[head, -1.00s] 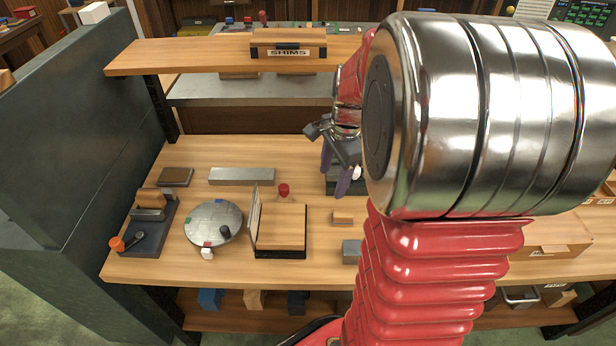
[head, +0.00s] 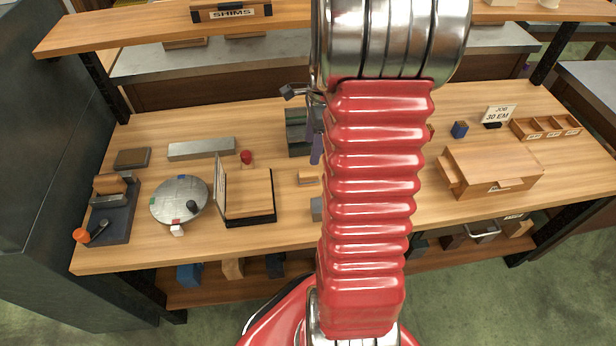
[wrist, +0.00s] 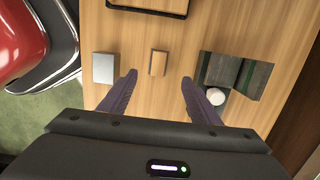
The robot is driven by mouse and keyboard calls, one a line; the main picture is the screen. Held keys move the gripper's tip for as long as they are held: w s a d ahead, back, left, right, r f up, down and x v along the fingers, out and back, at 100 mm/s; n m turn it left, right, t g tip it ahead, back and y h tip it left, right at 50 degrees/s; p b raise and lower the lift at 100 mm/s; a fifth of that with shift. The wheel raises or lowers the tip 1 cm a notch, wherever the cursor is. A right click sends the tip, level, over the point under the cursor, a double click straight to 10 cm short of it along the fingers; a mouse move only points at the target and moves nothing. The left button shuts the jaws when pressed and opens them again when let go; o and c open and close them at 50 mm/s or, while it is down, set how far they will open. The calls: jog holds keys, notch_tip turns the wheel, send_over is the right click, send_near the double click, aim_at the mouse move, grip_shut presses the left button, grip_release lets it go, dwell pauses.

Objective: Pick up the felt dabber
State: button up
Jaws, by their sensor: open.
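No item is labelled as the felt dabber, and I cannot tell for certain which it is. A white round-topped piece (wrist: 215,96) sits beside dark green-striped blocks (wrist: 238,76), close by my right finger in the wrist view. A red-knobbed piece (head: 246,157) stands behind the wooden box in the head view. My gripper (wrist: 159,78) is open and empty, pointing down over the bench. A small wooden block (wrist: 158,63) lies just ahead, between the fingertips' lines; it also shows in the head view (head: 308,177). In the head view my arm partly hides the gripper.
A grey block (wrist: 104,67) lies left of the wooden block. A round metal plate (head: 180,199), a metal bar (head: 201,149) and an orange-knobbed tool (head: 112,212) stand at left. A wooden case (head: 492,172) is at right. The shelf (head: 140,36) overhangs the back.

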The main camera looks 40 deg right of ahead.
aim_at(308, 172)
jog(key=f, duration=0.6)
jog(key=shift+w+a+f, duration=0.25)
jog(key=shift+a+f, duration=0.1)
jog(key=shift+a+f, duration=0.15)
jog(key=shift+f, duration=1.15)
jog(key=shift+a+f, duration=0.15)
jog(key=shift+f, duration=1.15)
jog(key=c, duration=1.3)
jog(key=shift+o, duration=0.2)
notch_tip(308, 172, up, 9)
jog(key=shift+r, duration=0.55)
